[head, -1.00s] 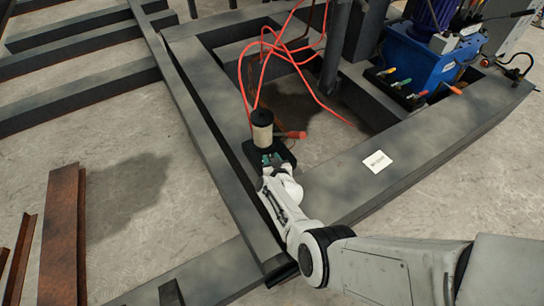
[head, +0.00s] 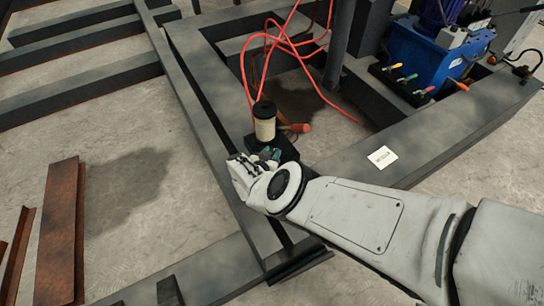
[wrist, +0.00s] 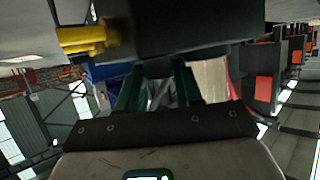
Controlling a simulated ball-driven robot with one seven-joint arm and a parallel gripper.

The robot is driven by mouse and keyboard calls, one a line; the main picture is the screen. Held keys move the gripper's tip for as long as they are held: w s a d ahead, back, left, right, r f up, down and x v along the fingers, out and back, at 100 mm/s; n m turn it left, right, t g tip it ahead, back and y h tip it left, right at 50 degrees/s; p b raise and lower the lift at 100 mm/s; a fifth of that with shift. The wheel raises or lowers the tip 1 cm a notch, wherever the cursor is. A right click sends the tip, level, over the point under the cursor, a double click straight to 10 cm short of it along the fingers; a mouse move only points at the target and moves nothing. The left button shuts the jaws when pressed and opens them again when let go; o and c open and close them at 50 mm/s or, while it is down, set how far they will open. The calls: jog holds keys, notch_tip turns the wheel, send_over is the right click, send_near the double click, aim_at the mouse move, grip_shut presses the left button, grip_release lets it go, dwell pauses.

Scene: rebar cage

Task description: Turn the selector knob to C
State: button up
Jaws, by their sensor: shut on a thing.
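My gripper (head: 268,154) is at the near side of a small black box (head: 285,146) on the steel frame. Its green fingertips are close to the box. In the wrist view my gripper (wrist: 160,92) is shut, its green fingers on either side of something mostly hidden against the dark box (wrist: 200,25). I take this to be the selector knob, but its shape, pointer and letter marks cannot be made out. A cream cylinder with a black top (head: 265,127) stands right behind the fingers. It also shows in the wrist view (wrist: 209,80).
An orange-red cable (head: 246,75) loops behind the cylinder. An orange-handled item (head: 299,128) lies beside it. A blue unit (head: 425,52) with coloured levers stands back right. A white label (head: 382,157) is on the right beam. Rusty steel (head: 58,230) lies on the left floor.

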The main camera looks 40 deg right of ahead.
jog(key=shift+m+g, duration=0.3)
dwell(0.4)
jog(key=o, duration=1)
jog(key=shift+s+a+r+p, duration=0.1)
jog(key=shift+a+r+p, duration=0.3)
jog(key=shift+a, duration=0.1)
jog(key=p+v, duration=0.2)
jog(key=v, duration=0.1)
jog(key=p+v, duration=0.2)
jog(key=v, duration=0.1)
jog(key=p+v, duration=0.2)
jog(key=v, duration=0.1)
jog(key=shift+s+a+f, duration=0.1)
jog(key=shift+a+f, duration=0.1)
jog(key=shift+a, duration=0.2)
